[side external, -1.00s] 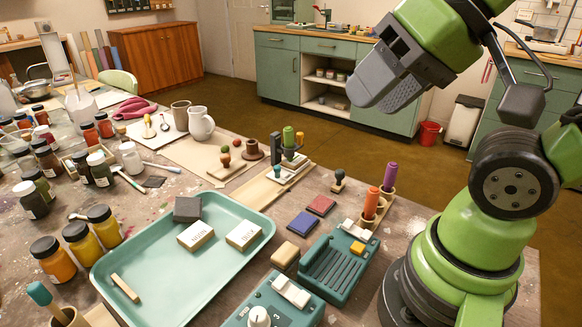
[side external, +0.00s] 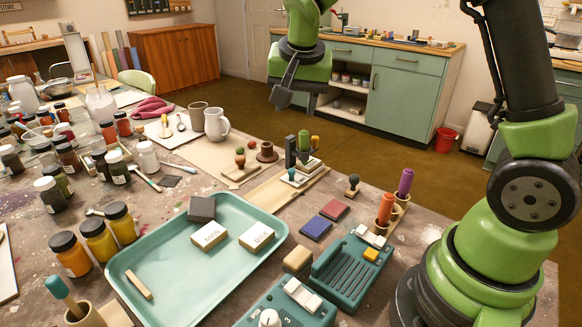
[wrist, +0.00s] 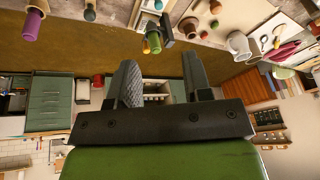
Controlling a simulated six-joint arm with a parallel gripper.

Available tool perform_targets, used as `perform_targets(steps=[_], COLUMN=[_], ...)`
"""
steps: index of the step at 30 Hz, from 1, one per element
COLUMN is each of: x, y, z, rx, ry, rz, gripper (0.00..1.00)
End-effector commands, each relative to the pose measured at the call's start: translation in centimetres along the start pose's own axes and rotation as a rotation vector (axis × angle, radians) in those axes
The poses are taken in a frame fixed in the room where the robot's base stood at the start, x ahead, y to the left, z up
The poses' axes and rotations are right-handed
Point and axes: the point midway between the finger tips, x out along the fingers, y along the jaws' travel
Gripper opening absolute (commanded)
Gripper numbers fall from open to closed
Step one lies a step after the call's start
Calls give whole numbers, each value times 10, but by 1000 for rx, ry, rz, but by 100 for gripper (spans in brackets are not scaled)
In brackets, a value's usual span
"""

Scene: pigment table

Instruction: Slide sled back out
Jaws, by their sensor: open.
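What looks like the sled is a pale plate (side external: 298,180) with a small teal knob, on a long wooden board (side external: 262,197) near the table's far edge. A dark upright bracket (side external: 290,150) and a green-topped cylinder (side external: 304,142) stand at it; the bracket also shows in the wrist view (wrist: 166,27). How far the plate sits under the bracket is hard to tell. My gripper (side external: 282,97) is open and empty, in the air, above and behind the board in the side view. In the wrist view its two fingers (wrist: 160,80) are spread apart, clear of everything.
A teal tray (side external: 165,290) with labelled blocks lies in front. Blue and red pads (side external: 316,228), a dark-handled stamp (side external: 353,185) and a holder with orange and purple sticks (side external: 385,208) stand to the right. A white pitcher (side external: 216,124) stands left of the board.

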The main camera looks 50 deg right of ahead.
Motion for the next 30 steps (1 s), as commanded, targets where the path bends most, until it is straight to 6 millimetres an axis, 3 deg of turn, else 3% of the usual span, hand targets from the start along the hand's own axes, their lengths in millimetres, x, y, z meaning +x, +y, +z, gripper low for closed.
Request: perform_targets(steps=[1, 3, 9, 17, 30], x=[24, 52, 112, 140, 214], y=[-5, -9, -14, -11, 2], z=[-6, -12, -20, -22, -25], rx=[29, 71, 156, 186, 185], ry=[1, 15, 51, 63, 61], rz=[39, 81, 155, 178, 177], gripper=[45, 45, 45, 45, 45])
